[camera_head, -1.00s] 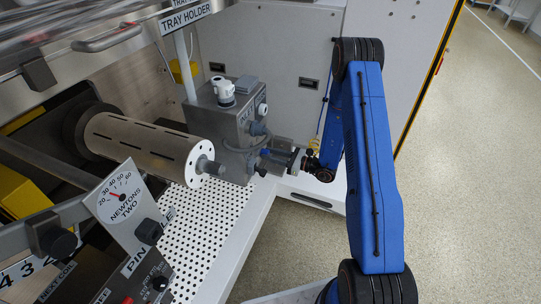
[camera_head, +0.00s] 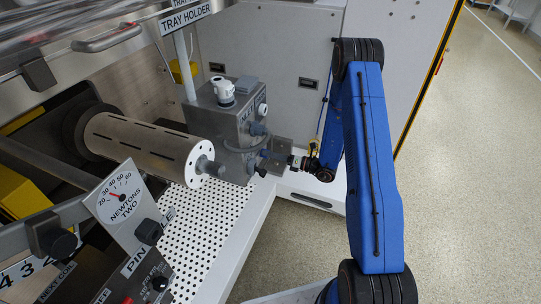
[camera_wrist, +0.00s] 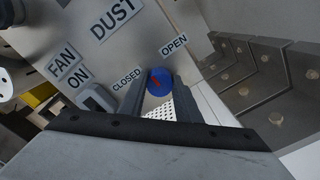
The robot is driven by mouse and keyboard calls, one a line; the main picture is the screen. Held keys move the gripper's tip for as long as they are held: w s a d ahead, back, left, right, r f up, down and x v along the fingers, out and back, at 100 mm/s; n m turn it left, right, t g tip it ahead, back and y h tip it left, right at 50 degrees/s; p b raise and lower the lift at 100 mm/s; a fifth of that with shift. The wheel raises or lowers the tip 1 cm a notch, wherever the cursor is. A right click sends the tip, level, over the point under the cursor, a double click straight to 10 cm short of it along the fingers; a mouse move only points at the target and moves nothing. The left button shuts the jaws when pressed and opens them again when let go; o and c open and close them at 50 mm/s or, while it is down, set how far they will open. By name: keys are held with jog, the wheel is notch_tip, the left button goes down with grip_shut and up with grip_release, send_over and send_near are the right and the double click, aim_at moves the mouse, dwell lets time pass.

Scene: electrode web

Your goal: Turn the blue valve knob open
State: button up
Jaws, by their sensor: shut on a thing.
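The blue valve knob (camera_wrist: 160,82) shows in the wrist view with a red mark on its face, on a grey panel between the labels CLOSED (camera_wrist: 126,80) and OPEN (camera_wrist: 174,44). The red mark runs slantwise; which label it points to I cannot tell for sure. My gripper (camera_wrist: 160,92) has one finger on each side of the knob and is shut on it. In the head view my gripper (camera_head: 277,158) is at the right side of the grey box (camera_head: 228,120), and the knob is small and mostly hidden there.
A FAN ON label (camera_wrist: 66,68) and a DUST label (camera_wrist: 113,20) are on the same panel. A slotted metal roller (camera_head: 140,145) lies left of the box. A white perforated deck (camera_head: 205,225) is below. Open floor (camera_head: 460,170) is at right.

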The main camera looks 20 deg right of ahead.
jog(key=shift+d+f+m, duration=0.1)
jog(key=shift+f+m, duration=0.05)
jog(key=shift+m, duration=4.45)
jog(key=o, duration=1.1)
jog(key=shift+c, duration=0.2)
jog(key=shift+d, duration=0.1)
jog(key=v, duration=1.7)
jog(key=shift+s, duration=0.1)
